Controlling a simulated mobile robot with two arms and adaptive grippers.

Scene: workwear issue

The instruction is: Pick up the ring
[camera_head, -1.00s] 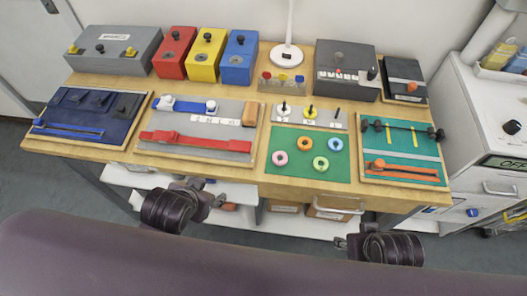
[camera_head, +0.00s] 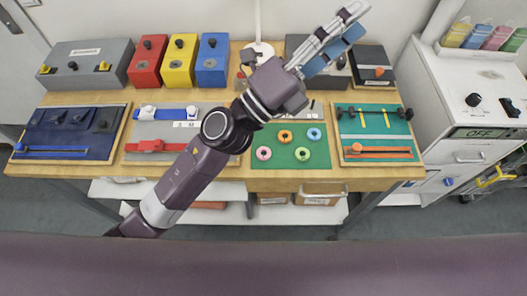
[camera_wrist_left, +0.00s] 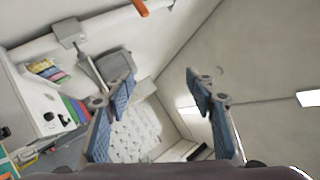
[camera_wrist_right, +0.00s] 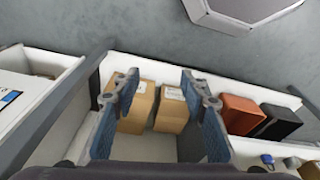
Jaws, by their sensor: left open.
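Several rings lie on a green mat (camera_head: 265,174) on the workbench: a pink ring (camera_head: 264,153), an orange ring (camera_head: 285,136), a blue ring (camera_head: 314,134) and a green ring (camera_head: 302,154). My left gripper (camera_head: 347,27) is raised above the back right of the bench, well away from the rings, and points up and right. In the left wrist view its blue-padded fingers (camera_wrist_left: 160,84) are spread, with nothing between them. My right gripper (camera_wrist_right: 159,84) is out of the head view; its own wrist view shows its fingers apart and empty, facing the shelf under the bench. My left arm hides most of the peg board behind the mat.
Red (camera_head: 147,65), yellow (camera_head: 179,63) and blue (camera_head: 212,63) boxes stand at the back. A teal board (camera_head: 375,133) lies right of the mat. A white cabinet (camera_head: 460,105) stands at the right. Cardboard boxes (camera_wrist_right: 172,108) sit on the shelf below.

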